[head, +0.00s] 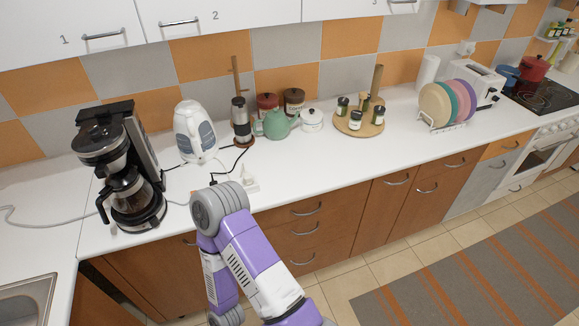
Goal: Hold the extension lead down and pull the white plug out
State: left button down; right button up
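The white extension lead (252,187) lies on the white counter, right of the kettle. Its left part is hidden behind my purple and grey arm. A small white plug (246,175) appears to stand up in it, just above the arm's grey joint. A black plug (213,184) with a black cord shows beside it, at the joint's upper left edge. Neither of my grippers is in view. The bent arm fills the lower middle of the head view, and its far end runs out at the bottom.
A coffee maker (122,170) stands left, a white kettle (194,132) behind the lead. A green teapot (275,124), a white pot (312,120) and a round wooden tray (340,124) with jars stand right. Counter right of the lead is clear.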

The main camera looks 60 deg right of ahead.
aim_at(248, 180)
jog(key=k, duration=0.1)
jog(key=z, duration=1.3)
